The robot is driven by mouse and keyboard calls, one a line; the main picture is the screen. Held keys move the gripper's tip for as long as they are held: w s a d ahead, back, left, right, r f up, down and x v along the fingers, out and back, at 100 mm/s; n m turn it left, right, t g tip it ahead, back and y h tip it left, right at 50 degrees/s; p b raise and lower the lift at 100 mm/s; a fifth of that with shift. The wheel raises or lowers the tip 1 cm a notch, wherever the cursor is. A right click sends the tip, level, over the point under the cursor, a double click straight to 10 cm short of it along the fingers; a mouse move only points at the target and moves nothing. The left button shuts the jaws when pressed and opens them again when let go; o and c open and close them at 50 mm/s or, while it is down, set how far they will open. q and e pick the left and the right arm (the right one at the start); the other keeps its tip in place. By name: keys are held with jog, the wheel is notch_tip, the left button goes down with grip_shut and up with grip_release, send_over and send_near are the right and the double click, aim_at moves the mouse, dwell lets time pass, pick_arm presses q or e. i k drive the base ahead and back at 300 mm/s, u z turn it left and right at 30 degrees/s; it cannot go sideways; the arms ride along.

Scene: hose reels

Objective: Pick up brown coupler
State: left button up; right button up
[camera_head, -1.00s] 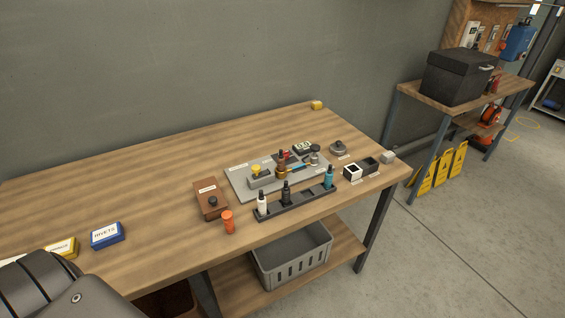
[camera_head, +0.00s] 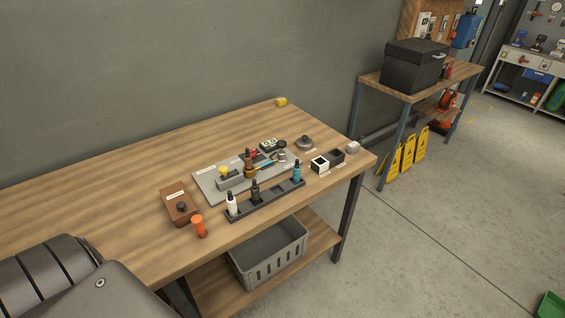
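A small brown coupler (camera_head: 249,164) with a dark top stands upright on the grey board (camera_head: 208,187) on the workbench. A dark rack (camera_head: 268,204) in front of the board holds a white coupler (camera_head: 232,205), a black coupler (camera_head: 255,192) and a teal coupler (camera_head: 297,172), all upright. The rack has empty space between the black and teal ones. Neither of my grippers shows. A grey part of my own body fills the lower left corner and hides some of the bench.
An orange cylinder (camera_head: 199,227) and a brown box with a black knob (camera_head: 177,203) stand left of the rack. Small black and white boxes (camera_head: 320,164) sit to its right. A grey crate (camera_head: 268,255) is on the lower shelf.

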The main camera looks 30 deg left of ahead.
aim_at(248, 157)
jog(key=z, duration=0.55)
jog(key=i, duration=3.5)
jog(key=u, duration=3.35)
